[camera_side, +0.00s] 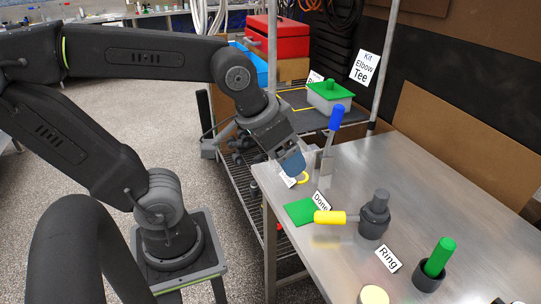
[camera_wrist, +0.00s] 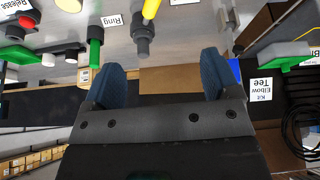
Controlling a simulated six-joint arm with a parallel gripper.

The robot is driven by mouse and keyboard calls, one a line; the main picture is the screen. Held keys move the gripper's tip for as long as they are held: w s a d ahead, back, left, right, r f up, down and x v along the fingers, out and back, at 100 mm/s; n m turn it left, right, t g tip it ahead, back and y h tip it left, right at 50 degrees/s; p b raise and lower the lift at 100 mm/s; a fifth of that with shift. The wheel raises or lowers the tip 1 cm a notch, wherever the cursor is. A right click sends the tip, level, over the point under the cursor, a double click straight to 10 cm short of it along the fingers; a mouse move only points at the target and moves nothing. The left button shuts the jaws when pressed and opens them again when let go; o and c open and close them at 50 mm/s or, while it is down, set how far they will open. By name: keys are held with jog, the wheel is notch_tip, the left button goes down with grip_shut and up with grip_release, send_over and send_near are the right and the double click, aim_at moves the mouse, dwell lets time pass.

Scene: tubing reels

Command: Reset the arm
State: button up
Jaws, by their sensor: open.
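My gripper (camera_side: 291,163) hangs over the near left edge of the metal table. The wrist view shows its two blue fingers spread wide apart, with nothing between them (camera_wrist: 160,78). A dark grey fitting (camera_side: 374,216) with a yellow piece (camera_side: 331,217) sticking out to its left stands upright on the table. A green tube (camera_side: 438,257) stands in a dark socket near the "Ring" label (camera_side: 389,259). A blue-topped piece (camera_side: 336,117) stands behind the gripper. A yellow ring (camera_side: 304,178) lies close to the gripper, partly hidden.
A green square (camera_side: 300,211) lies by the "Done" label (camera_side: 321,202). A green-lidded box (camera_side: 331,100) sits at the back near the "Kit Elbow Tee" card (camera_side: 365,68). A metal post (camera_side: 386,60) rises there. The table's right half (camera_side: 470,190) is largely clear.

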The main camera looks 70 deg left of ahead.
jog(key=shift+s+a+f+m, duration=0.1)
jog(key=shift+s+f+m, duration=0.1)
jog(key=shift+s, duration=0.35)
jog(key=shift+s+f+m, duration=0.2)
jog(key=shift+s, duration=0.3)
